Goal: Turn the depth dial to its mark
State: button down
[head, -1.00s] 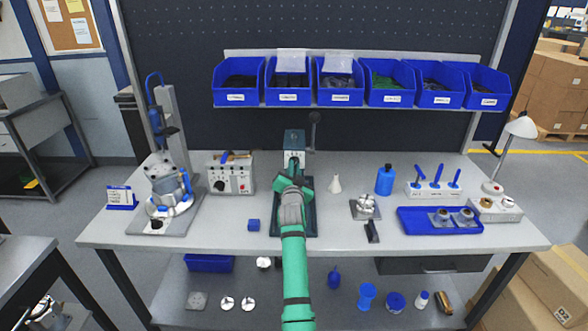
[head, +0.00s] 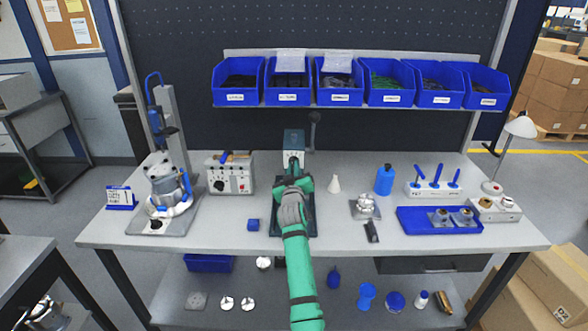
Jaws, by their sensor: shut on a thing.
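The teal press (head: 294,137) stands at the back middle of the bench, with a pale front plate and a dark lever on its right. My gripper (head: 293,165) is up against the front of the press and shut. The depth dial is not clearly visible; it appears to be at the press front, hidden by my gripper and wrist. Its mark and its angle cannot be read from here.
A grey control box (head: 231,177) with a black knob stands left of the press. A white cone (head: 334,184), a blue bottle (head: 384,180) and a blue tray (head: 418,228) are to the right. A small blue block (head: 253,224) lies left of my arm.

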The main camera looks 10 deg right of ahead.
jog(key=shift+n, duration=1.9)
jog(key=c, duration=1.8)
grip_release()
jog(key=v, duration=1)
jog(key=shift+s+a, duration=0.1)
jog(key=shift+s, duration=0.25)
